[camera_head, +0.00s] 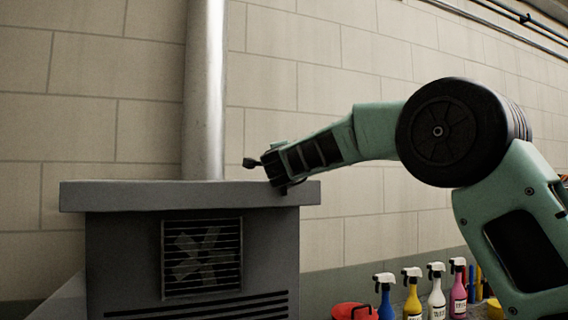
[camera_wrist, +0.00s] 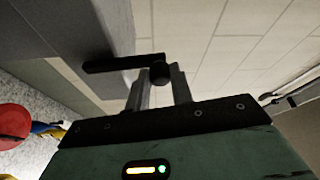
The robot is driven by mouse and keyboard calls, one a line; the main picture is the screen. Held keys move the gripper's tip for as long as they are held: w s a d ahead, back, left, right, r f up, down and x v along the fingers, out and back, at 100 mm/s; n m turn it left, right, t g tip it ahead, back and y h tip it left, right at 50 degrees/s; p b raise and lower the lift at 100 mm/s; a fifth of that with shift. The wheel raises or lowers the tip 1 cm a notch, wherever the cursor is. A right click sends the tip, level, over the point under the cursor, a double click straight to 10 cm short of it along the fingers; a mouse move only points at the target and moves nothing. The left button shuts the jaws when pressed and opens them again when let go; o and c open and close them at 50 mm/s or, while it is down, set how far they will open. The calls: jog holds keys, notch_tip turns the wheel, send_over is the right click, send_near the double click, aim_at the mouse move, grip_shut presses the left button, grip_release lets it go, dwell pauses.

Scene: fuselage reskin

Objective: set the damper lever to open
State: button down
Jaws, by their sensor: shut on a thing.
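The damper lever is a dark bar (camera_wrist: 115,64) beside the grey cabinet in the wrist view, with a round dark knob (camera_wrist: 160,75) at its right end. My gripper (camera_wrist: 160,82) has one finger on each side of the knob and is shut on the lever there. In the head view my gripper (camera_head: 272,168) is at the cabinet's upper right edge, and a small dark knob-like end (camera_head: 250,162) shows just left of it. Most of the lever is hidden in the head view. No open or shut marking is readable.
Spray bottles (camera_head: 412,295) and a red object (camera_head: 350,311) stand at the lower right. The block wall is close behind.

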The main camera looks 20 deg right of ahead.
jog(key=shift+d, duration=0.1)
jog(key=c, duration=1.2)
grip_release()
jog(key=b+v, duration=0.6)
jog(key=v, duration=1.1)
jog(key=shift+s, duration=0.2)
